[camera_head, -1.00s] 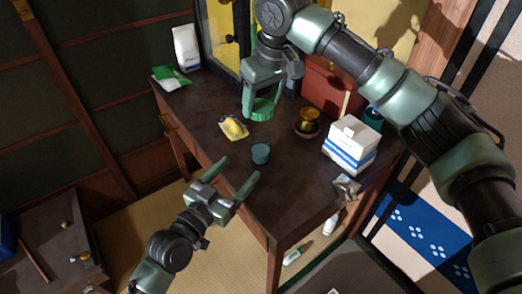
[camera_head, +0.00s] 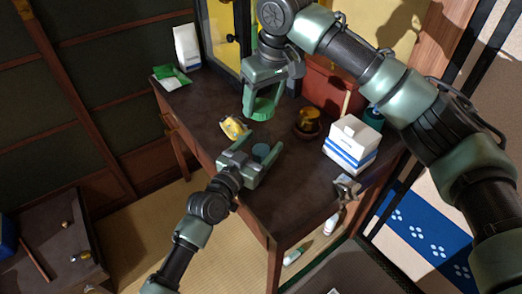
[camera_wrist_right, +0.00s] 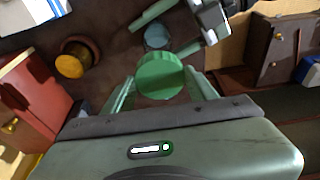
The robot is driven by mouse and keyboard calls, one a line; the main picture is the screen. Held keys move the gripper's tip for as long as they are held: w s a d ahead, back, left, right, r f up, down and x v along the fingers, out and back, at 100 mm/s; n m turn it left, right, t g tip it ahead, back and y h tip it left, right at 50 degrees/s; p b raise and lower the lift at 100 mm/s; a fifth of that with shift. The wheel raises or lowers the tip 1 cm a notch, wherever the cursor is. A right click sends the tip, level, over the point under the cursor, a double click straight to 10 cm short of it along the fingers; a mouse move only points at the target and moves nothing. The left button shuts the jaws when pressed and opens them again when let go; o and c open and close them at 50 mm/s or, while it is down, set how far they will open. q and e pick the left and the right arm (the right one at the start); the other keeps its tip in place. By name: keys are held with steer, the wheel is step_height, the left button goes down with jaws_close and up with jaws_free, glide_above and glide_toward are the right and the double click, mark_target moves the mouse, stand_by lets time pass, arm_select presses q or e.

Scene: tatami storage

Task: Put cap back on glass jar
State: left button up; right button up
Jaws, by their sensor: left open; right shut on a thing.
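The small blue-grey glass jar (camera_head: 261,152) stands on the dark table. My left gripper (camera_head: 262,144) is open, with one finger on each side of the jar. In the right wrist view the jar (camera_wrist_right: 157,38) also shows between the left gripper's two green fingers; I cannot tell whether they touch it. My right gripper (camera_wrist_right: 160,85) is shut on the round green cap (camera_wrist_right: 160,72) and holds it above the table. In the head view the cap (camera_head: 262,107) is farther back than the jar.
A yellow packet (camera_head: 233,128) lies left of the jar. A brown pot with an amber top (camera_head: 308,122) stands behind to the right. A white-and-blue box (camera_head: 352,143) and a small metallic object (camera_head: 346,188) are to the right. The front right tabletop (camera_head: 280,205) is clear.

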mark_target(262, 119)
arm_select(q)
jaws_close()
arm_select(e)
steer(key=shift+f, duration=2.5)
steer(key=shift+f, duration=0.1)
steer(key=shift+f, duration=0.75)
steer(key=shift+f, duration=0.6)
